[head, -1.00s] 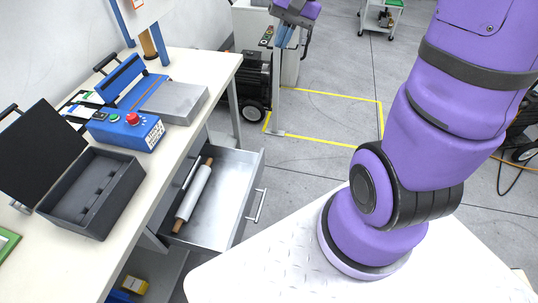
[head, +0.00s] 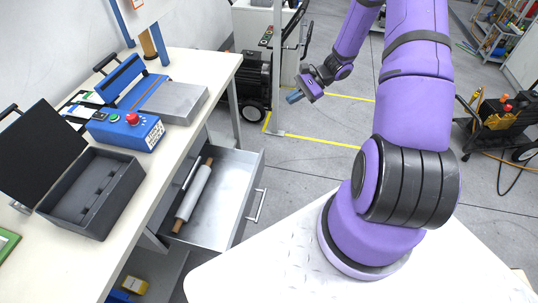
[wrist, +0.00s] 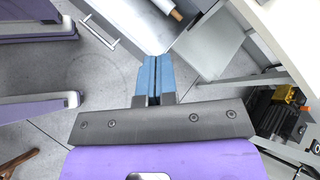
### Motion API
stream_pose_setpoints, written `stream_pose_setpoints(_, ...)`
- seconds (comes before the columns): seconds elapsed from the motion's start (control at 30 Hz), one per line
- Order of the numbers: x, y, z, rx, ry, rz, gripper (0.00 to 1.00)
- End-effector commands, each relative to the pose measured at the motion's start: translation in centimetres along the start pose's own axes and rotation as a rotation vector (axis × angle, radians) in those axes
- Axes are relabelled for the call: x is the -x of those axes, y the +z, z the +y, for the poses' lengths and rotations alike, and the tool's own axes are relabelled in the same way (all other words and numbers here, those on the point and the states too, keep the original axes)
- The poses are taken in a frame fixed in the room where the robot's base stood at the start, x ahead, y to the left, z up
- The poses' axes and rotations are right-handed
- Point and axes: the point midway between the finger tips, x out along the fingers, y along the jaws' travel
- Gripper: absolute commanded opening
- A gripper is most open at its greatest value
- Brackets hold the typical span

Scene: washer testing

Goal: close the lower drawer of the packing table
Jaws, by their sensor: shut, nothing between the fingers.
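The lower drawer (head: 222,203) of the packing table (head: 188,58) is pulled out, a grey metal box with a bar handle (head: 257,205) on its front. A roll with brown ends (head: 193,196) lies inside it. My gripper (head: 293,97) is beyond the drawer, up and to the right of it in the head view, apart from it and empty. In the wrist view, the blue fingers of my gripper (wrist: 153,62) are together. The drawer's handle (wrist: 99,32) shows there at upper left, and the roll (wrist: 168,8) at the top.
On the table stand an open black case (head: 92,190), a blue control box (head: 125,130) and a sealing device (head: 135,85). A black wheeled machine (head: 252,85) stands behind the table. Open floor lies right of the drawer, with yellow floor lines.

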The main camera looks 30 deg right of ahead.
Motion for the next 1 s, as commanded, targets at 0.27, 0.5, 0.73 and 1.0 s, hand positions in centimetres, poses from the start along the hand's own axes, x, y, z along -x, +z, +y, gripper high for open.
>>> stream_pose_setpoints(0.27,-3.3,-8.0,4.5,-0.239,-0.178,-0.071,0.0)
stream_pose_setpoints(0.5,-6.7,-13.9,9.2,-0.445,-0.337,-0.12,0.0)
stream_pose_setpoints(0.73,-10.1,-17.9,13.5,-0.616,-0.471,-0.154,0.0)
stream_pose_setpoints(1.0,-11.8,-19.5,15.3,-0.692,-0.531,-0.167,0.0)
